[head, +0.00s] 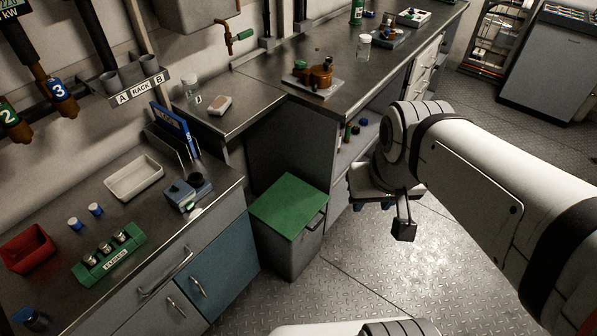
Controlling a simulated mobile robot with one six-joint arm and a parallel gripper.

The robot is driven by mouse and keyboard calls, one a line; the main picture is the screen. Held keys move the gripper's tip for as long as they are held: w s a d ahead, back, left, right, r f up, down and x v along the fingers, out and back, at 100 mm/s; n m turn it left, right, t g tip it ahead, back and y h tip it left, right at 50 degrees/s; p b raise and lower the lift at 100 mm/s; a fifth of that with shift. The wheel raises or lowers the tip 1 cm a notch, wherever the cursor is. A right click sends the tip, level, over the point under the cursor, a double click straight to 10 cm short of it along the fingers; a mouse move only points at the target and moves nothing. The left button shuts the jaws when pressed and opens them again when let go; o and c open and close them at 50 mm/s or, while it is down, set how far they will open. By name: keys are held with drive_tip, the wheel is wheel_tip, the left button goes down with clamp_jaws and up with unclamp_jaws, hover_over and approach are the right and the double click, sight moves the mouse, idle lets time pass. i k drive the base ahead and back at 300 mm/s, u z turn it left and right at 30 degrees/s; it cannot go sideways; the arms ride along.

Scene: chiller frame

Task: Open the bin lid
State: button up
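The bin (288,247) is a grey box on the floor between the blue-fronted cabinet and the far bench. Its green lid (289,203) lies flat and shut on top. A dark handle (317,219) shows at the lid's right front edge. My gripper (381,213) hangs to the right of the bin, apart from it, with bare floor showing between them. Its fingers look spread, with nothing visible between them. The far finger is partly hidden against my gripper's body.
The left bench carries a white tray (134,177), a red bin (28,248), a green rack (108,255) and a blue device (180,195). The far bench (340,101) overhangs open shelves behind my gripper. The metal floor (370,275) in front of the bin is clear.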

sight(290, 204)
drive_tip(key=u, duration=0.05)
drive_tip(key=i, duration=1)
drive_tip(key=z, duration=0.5)
drive_tip(key=k, duration=1.2)
drive_tip(key=u, duration=0.2)
drive_tip(key=i, duration=1)
drive_tip(key=u, duration=0.1)
